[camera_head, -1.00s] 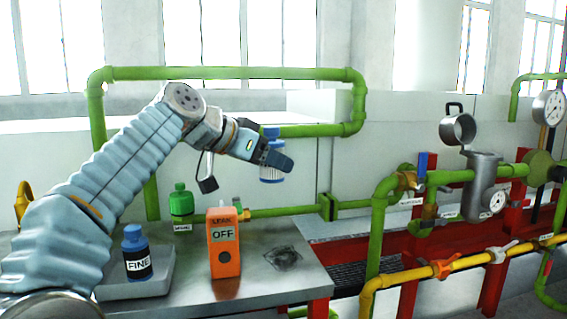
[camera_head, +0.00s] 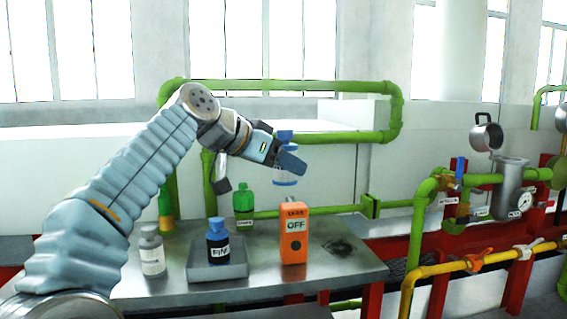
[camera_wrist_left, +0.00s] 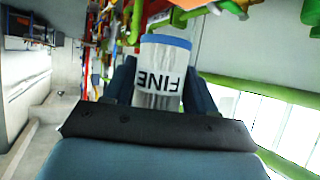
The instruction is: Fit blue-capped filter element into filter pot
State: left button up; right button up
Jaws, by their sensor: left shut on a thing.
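My left gripper (camera_head: 287,160) is shut on the blue-capped filter element (camera_head: 286,180), holding it in the air above the metal table. Part of the element is hidden behind the fingers. In the left wrist view the element (camera_wrist_left: 160,95) sits between both fingers; it is pale and ribbed, with a blue end and a "FINE" label. The grey filter pot (camera_head: 508,190) stands on the green pipe line at the right, well apart from the gripper. A grey cup-shaped part (camera_head: 487,137), apparently its lid, is swung up beside it. I cannot see into the pot.
Green pipes (camera_head: 290,86) and a yellow pipe (camera_head: 445,275) run nearby.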

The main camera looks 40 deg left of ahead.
pick_arm(q)
jog(key=shift+s+f, duration=0.15)
jog(key=shift+s, duration=0.4)
jog(key=shift+w+d+f, duration=0.55)
jog(key=shift+d+f, duration=0.1)
jog(key=shift+f, duration=0.15)
jog(key=shift+s+d+f, duration=0.1)
jog(key=shift+s+f, duration=0.05)
jog(key=shift+f, duration=0.1)
jog(key=w+d+f, duration=0.1)
jog(key=d+f, duration=0.8)
jog(key=f, duration=0.5)
jog(key=w+d+f, duration=0.1)
jog(key=d+f, duration=0.9)
jog(key=f, duration=0.4)
jog(key=w+d+f, duration=0.2)
jog(key=d+f, duration=0.8)
jog(key=f, duration=0.4)
jog(key=shift+f, duration=0.25)
jog(key=shift+w+r, duration=0.1)
